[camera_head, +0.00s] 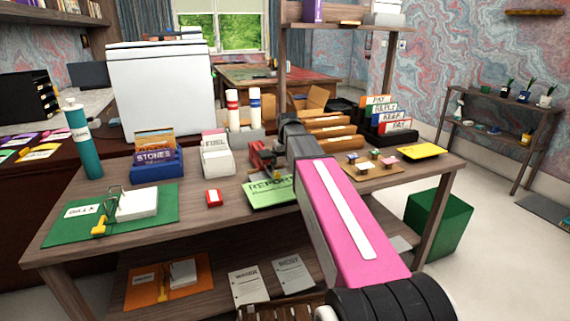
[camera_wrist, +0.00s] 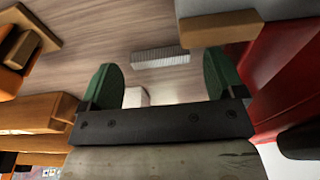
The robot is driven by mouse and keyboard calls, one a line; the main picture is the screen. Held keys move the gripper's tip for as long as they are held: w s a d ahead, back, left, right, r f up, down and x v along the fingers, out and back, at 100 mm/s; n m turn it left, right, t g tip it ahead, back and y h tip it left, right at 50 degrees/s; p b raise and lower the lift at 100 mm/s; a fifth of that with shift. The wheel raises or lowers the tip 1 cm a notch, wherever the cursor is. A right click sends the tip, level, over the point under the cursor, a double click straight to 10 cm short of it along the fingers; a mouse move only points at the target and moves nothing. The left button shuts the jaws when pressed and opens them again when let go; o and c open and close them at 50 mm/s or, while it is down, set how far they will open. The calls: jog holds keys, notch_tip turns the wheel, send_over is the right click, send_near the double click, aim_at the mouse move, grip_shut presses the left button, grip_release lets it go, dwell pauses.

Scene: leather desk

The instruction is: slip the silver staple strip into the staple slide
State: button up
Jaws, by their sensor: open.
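A ridged silver staple strip (camera_wrist: 160,57) lies on the wooden desk in the wrist view, just past my fingertips and roughly across the gap between them. My gripper (camera_wrist: 162,78) is open, with its two green fingers apart and nothing clasped. A red stapler-like body (camera_wrist: 285,60) stands close to the right finger. I cannot clearly make out the staple slide. In the head view, the red body (camera_head: 257,157) stands just left of my arm's end. My arm hides the strip there.
A small white block (camera_wrist: 136,96) shows between my fingers. Orange-brown wooden pieces (camera_wrist: 38,112) crowd the left of the wrist view. In the head view, a green REPORT folder (camera_head: 268,191), a small red box (camera_head: 214,198) and a white FUEL card box (camera_head: 216,158) stand near.

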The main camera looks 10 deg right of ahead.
notch_tip(320, 180, up, 10)
jog(key=s, duration=0.1)
jog(key=shift+s+d, duration=0.15)
jog(key=shift+s, duration=0.1)
jog(key=shift+r, duration=0.25)
jog(key=shift+c, duration=0.3)
jog(key=shift+r, duration=0.2)
jog(key=c, duration=0.8)
jog(key=f+m, duration=0.2)
jog(key=m, duration=0.4)
jog(key=w+f+m+g+y, duration=0.1)
jog(key=f+m, duration=0.1)
jog(key=m, duration=0.4)
jog(key=w+f+m+g, duration=0.1)
jog(key=f+m, duration=0.1)
jog(key=m, duration=0.4)
jog(key=shift+d+f, duration=0.15)
jog(key=shift+f, duration=0.15)
jog(key=shift+a+f, duration=0.15)
jog(key=shift+f, duration=1.25)
jog(key=shift+a+f, duration=0.1)
jog(key=shift+f, duration=1.3)
